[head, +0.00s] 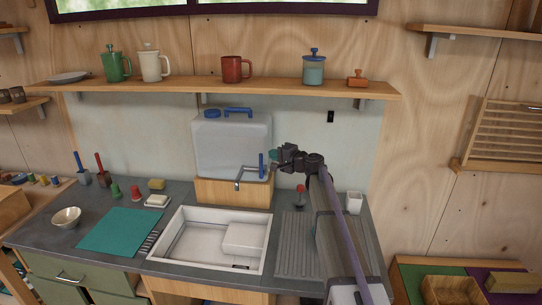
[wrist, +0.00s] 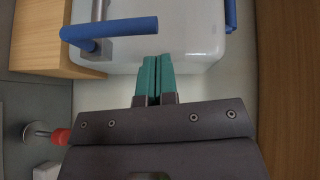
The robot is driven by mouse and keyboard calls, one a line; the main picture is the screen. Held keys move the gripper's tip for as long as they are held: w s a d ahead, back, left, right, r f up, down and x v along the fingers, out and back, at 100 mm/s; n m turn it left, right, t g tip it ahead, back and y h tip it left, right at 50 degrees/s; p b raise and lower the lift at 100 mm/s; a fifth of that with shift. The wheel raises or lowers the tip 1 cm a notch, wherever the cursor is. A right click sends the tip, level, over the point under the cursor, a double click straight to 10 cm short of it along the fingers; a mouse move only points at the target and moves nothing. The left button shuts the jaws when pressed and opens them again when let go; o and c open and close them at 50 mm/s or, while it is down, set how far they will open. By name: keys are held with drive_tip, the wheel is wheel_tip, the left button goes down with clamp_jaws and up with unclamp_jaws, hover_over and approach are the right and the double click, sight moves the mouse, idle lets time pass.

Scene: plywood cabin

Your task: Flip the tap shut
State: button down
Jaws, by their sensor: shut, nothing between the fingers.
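The tap has a grey spout (head: 240,184) and a blue lever (head: 262,166). It sits at the front of a pale water container (head: 228,147) on a wooden block, and the spout reaches over the sink side. In the head view the lever stands roughly upright. In the wrist view the blue lever (wrist: 115,28) lies across the upper left, in front of the grey tap body (wrist: 98,12). My gripper (head: 270,152) is just right of the lever. Its teal fingertips (wrist: 155,58) are shut together and empty, close to the lever's free end; contact is not clear.
A white sink (head: 179,253) lies below the tap, with a ribbed drainer (head: 294,257) to its right. A red-topped item (head: 300,190) and a white cup (head: 354,202) stand on the counter near my arm. A shelf (head: 200,87) with mugs runs above the container.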

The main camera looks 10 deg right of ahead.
drive_tip(key=r+p+v, duration=0.1)
drive_tip(key=v, duration=1)
drive_tip(key=shift+w+d+p, duration=0.15)
drive_tip(key=shift+d+p, duration=0.15)
drive_tip(key=shift+d, duration=0.15)
drive_tip(key=s+a+f+n+g+h, duration=0.3)
drive_tip(key=s+f+g, duration=0.1)
drive_tip(key=s, duration=0.8)
drive_tip(key=s+a+f+n+g+h, duration=0.3)
drive_tip(key=s+a+f+g, duration=0.1)
drive_tip(key=s, duration=0.8)
drive_tip(key=s+a+f+n+g+h, duration=0.3)
drive_tip(key=s+f, duration=0.4)
drive_tip(key=s, duration=0.5)
drive_tip(key=shift+a+f+n+g+h, duration=0.35)
drive_tip(key=shift+a+g+h, duration=0.2)
drive_tip(key=shift+g, duration=0.65)
drive_tip(key=shift+r, duration=0.1)
